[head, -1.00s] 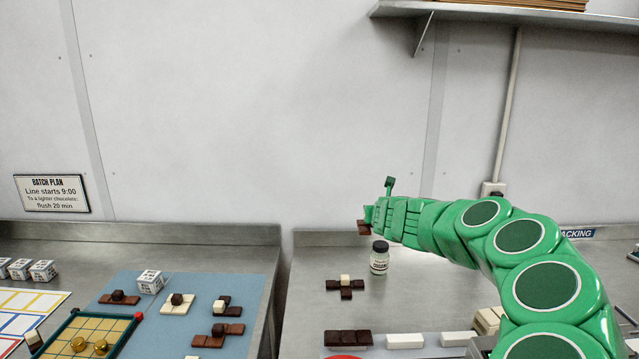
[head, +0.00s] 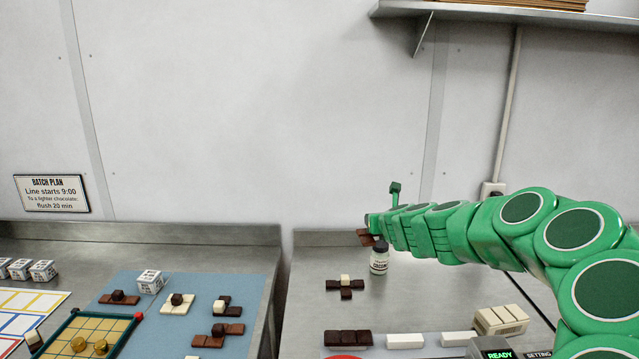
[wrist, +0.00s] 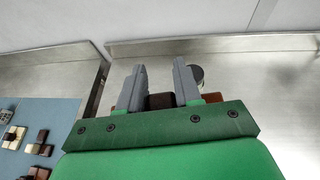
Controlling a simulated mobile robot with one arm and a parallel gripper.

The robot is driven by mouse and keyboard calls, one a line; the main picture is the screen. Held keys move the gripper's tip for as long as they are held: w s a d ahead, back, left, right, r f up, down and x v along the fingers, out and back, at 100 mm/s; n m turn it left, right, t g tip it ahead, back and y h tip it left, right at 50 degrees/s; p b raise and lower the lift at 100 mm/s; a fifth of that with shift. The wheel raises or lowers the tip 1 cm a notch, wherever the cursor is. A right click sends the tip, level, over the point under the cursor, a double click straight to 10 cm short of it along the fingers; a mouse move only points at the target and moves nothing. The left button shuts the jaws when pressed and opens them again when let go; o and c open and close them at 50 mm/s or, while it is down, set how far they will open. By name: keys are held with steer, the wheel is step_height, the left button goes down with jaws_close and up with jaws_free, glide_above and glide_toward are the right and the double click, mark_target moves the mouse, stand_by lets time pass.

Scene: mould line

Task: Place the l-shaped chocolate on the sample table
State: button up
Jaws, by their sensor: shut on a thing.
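My gripper (head: 370,223) reaches in from the right over the right-hand steel table. It is shut on a brown chocolate (head: 365,238), which shows below the fingertips near the back of this table. In the wrist view a dark block (wrist: 161,101) of this chocolate sits between the two grey fingers, and reddish-brown parts show on either side. Its full outline is hidden by the fingers and the gripper body, so I cannot tell its shape, or whether it touches the table.
A white jar (head: 379,258) stands close to the held chocolate. A dark chocolate with a pale block (head: 345,282) lies nearer. Dark and white bars (head: 348,338) line the front. A blue mat (head: 255,300) with several chocolates lies on the left table, across a gap.

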steer(key=s+f+n+y, duration=0.1)
steer(key=s+f+y, duration=0.1)
steer(key=s, duration=0.5)
steer(key=shift+s+a+f+n, duration=0.2)
steer(key=shift+a+f+n, duration=0.2)
steer(key=shift+a+f, duration=0.1)
steer(key=shift+r, duration=0.15)
step_height(320, 180, up, 5)
steer(key=w+d+f+m+h, duration=0.1)
steer(key=w+d, duration=0.3)
steer(key=d, duration=0.4)
steer(key=w+d+m+h, duration=0.2)
steer(key=w+d, duration=0.2)
steer(key=d, duration=0.5)
steer(key=w+d+f+m+h, duration=0.1)
steer(key=w+d, duration=0.3)
steer(key=d, duration=0.4)
steer(key=w+d+r+n, duration=0.1)
steer(key=w+d, duration=0.1)
steer(key=w, duration=0.7)
steer(key=shift+r, duration=0.35)
step_height(320, 180, down, 14)
